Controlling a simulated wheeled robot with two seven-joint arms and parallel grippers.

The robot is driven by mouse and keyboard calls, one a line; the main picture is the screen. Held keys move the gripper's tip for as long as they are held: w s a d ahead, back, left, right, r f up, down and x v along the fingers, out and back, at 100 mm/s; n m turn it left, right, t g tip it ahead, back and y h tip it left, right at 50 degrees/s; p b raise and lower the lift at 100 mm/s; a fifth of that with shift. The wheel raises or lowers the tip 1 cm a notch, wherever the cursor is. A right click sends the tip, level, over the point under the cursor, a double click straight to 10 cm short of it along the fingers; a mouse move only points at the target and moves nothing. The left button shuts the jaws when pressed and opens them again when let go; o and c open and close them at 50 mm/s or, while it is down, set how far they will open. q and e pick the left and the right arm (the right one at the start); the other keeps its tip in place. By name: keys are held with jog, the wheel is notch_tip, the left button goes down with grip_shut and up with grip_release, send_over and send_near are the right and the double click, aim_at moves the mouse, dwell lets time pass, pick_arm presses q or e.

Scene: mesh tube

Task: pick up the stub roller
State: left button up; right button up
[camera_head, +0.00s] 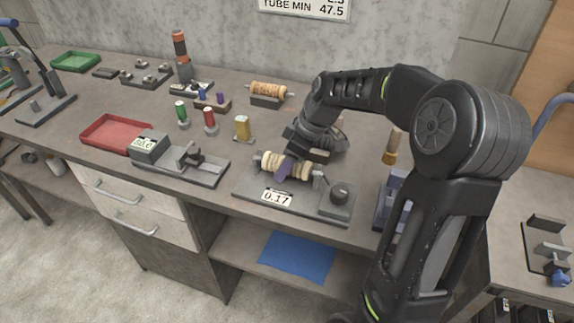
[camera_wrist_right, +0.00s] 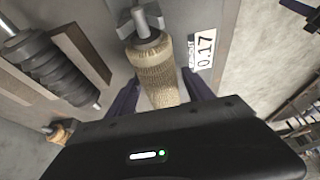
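A cream mesh-wrapped roller (camera_head: 298,168) lies across a dark gauge base (camera_head: 245,188) with a 0.17 display; I take it for the stub roller, though no label confirms this. In the right wrist view the roller (camera_wrist_right: 157,75) runs between my two purple fingers, its upper end near a metal support. My right gripper (camera_head: 284,166) reaches down over the roller's middle, one finger on its near side. In the wrist view my right gripper (camera_wrist_right: 163,95) looks open, its fingers apart on both sides with small gaps.
A dark ribbed cylinder (camera_wrist_right: 55,65) lies close beside the gauge, mostly hidden by my arm in the head view. Another tan roller (camera_head: 268,89) rests on a stand behind. Left are a grey gauge (camera_head: 205,170), a red tray (camera_head: 105,134) and several small colored bottles.

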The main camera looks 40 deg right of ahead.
grip_shut()
dwell(0.4)
jog(key=shift+r, duration=0.15)
notch_tip(320, 180, up, 10)
jog(key=shift+f+b, duration=0.25)
jog(key=shift+b, duration=0.2)
jog(key=shift+r, duration=0.2)
dwell(0.5)
